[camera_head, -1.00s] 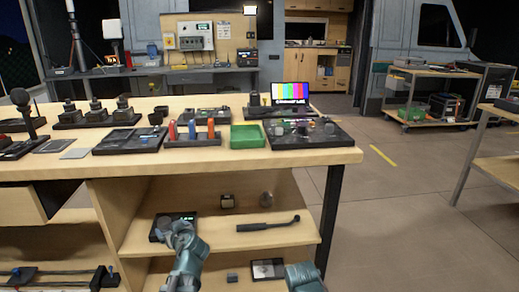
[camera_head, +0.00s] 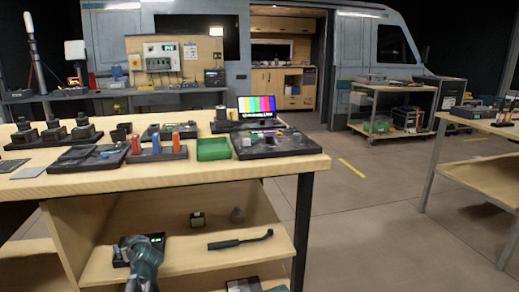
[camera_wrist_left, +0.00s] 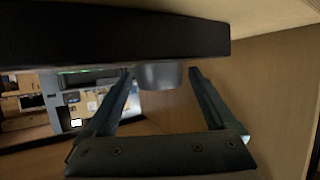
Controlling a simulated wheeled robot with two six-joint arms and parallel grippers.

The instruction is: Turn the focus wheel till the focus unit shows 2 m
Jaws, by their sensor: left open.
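The focus unit (camera_head: 120,252) is a dark box on the upper shelf under the workbench, with a small lit green display. My left gripper (camera_head: 138,244) is at it and hides much of it in the head view; the reading is not legible. In the left wrist view the unit is a black slab (camera_wrist_left: 110,38) across the top. A grey round part, likely the focus wheel (camera_wrist_left: 160,76), sticks out of it between the tips of my open left fingers (camera_wrist_left: 160,80). I cannot tell whether they touch it. My right gripper is not in view.
The bench top (camera_head: 255,170) overhangs the shelf and carries several devices and a green tray (camera_head: 213,150).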

